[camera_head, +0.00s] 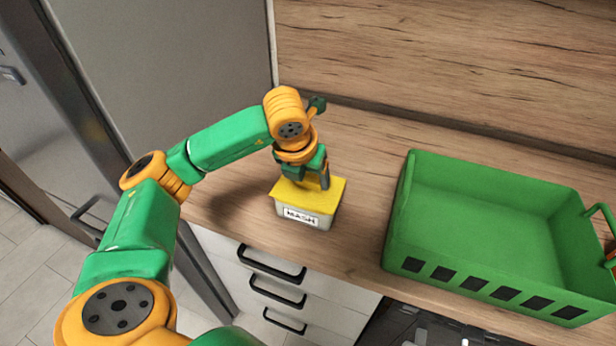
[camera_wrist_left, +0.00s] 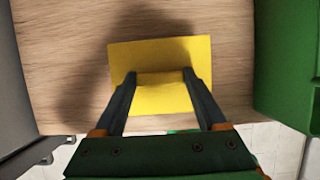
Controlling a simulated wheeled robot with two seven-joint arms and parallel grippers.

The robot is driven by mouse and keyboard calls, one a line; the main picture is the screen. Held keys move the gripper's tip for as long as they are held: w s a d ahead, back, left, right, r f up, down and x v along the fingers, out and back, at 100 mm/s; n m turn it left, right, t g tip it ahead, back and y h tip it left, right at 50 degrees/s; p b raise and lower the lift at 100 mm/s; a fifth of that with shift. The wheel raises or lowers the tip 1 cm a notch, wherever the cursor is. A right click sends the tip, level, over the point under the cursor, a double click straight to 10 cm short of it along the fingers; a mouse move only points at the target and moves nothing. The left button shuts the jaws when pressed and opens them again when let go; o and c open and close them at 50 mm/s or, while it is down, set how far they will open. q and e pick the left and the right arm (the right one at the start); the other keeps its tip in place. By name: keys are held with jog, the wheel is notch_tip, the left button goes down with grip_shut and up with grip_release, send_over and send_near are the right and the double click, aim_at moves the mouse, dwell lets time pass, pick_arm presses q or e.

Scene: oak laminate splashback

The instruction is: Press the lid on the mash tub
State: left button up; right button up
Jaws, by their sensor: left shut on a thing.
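The mash tub (camera_head: 301,218) is a small whitish box with a "MASH" label, standing on the wooden counter near its front edge. A yellow lid (camera_head: 328,192) lies over its top, and I cannot tell whether it is fully seated. My left gripper (camera_head: 318,184) points down at the lid from above. In the left wrist view the gripper (camera_wrist_left: 160,82) is shut on the raised yellow grip in the middle of the lid (camera_wrist_left: 160,52). The lid hides the tub there. My right gripper is not in view.
A large green crate (camera_head: 400,225) stands on the counter to the right of the tub. A grey fridge (camera_head: 165,75) is at the left. White drawers (camera_head: 225,245) with black handles are below the counter. The counter behind the tub is clear.

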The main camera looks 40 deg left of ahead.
pick_arm(q)
jog(key=shift+f, duration=0.2)
dwell(0.4)
jog(key=shift+f+b, duration=0.15)
jog(key=shift+b, duration=0.3)
jog(key=shift+f, duration=0.1)
dwell(0.6)
jog(key=o, duration=1.3)
jog(key=shift+c, duration=0.2)
notch_tip(320, 180, up, 7)
jog(key=p, duration=0.5)
